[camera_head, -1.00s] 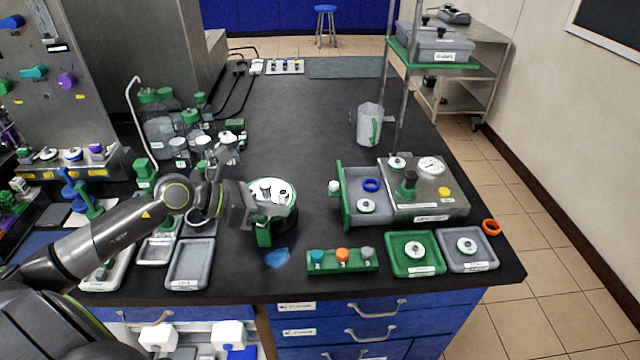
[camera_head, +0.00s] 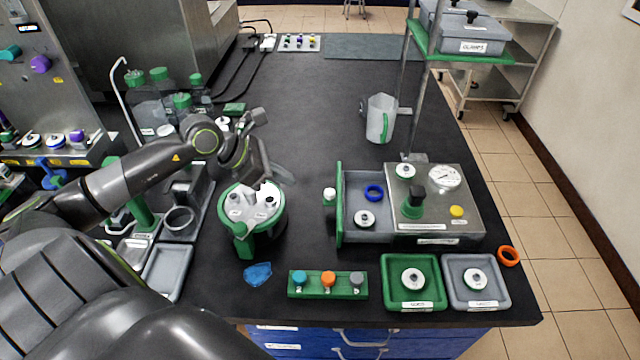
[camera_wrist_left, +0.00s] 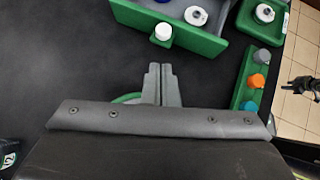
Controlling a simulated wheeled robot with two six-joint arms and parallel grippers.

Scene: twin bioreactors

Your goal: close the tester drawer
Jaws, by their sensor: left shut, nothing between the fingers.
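The tester (camera_head: 432,200) is a metal box with a gauge, a green-and-black knob and a yellow button, on the right of the bench. Its drawer (camera_head: 352,232) stands open to the left, with a green front and a white knob (camera_head: 329,195). A blue ring (camera_head: 373,193) and a white disc with a dark centre (camera_head: 364,218) lie in the drawer. My left gripper (camera_head: 284,179) is left of the drawer front, apart from it. In the left wrist view its fingers (camera_wrist_left: 161,84) are together and empty, pointing near the white knob (camera_wrist_left: 163,32). My right gripper is not in view.
In front are a blue scrap (camera_head: 257,274), a green block with coloured knobs (camera_head: 328,284), a green tray (camera_head: 412,304) and a grey tray (camera_head: 502,302). A jug (camera_head: 380,118) stands behind. The middle of the bench is clear.

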